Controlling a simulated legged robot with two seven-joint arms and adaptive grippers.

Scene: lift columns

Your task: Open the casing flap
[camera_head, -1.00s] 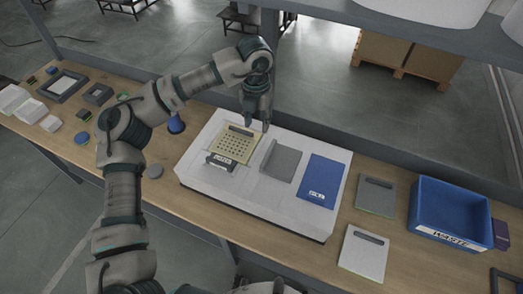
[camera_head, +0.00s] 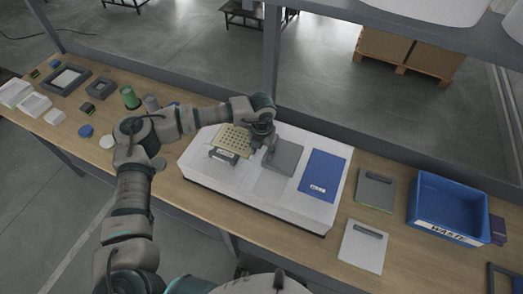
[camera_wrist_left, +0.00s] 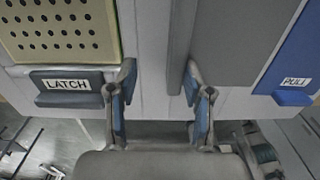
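A white casing (camera_head: 203,172) lies on the bench. Its top carries a beige perforated panel (camera_head: 237,133) with a dark latch (camera_head: 223,155), a grey plate (camera_head: 286,158) with a raised left edge, and a blue panel (camera_head: 322,175). The wrist view shows the latch (camera_wrist_left: 68,86) reading "LATCH" and the blue panel's tab (camera_wrist_left: 294,97) under the label "PULL". My left gripper (camera_head: 264,146) is low over the casing, between the beige panel and the grey plate. In the wrist view its fingers (camera_wrist_left: 160,80) are apart and empty, the right one close to the plate's edge; contact is unclear.
A blue bin (camera_head: 448,208) marked "WASTE" stands right of the casing. A green cup (camera_head: 130,97) and several small parts are on the left. A post (camera_head: 271,60) rises behind the casing.

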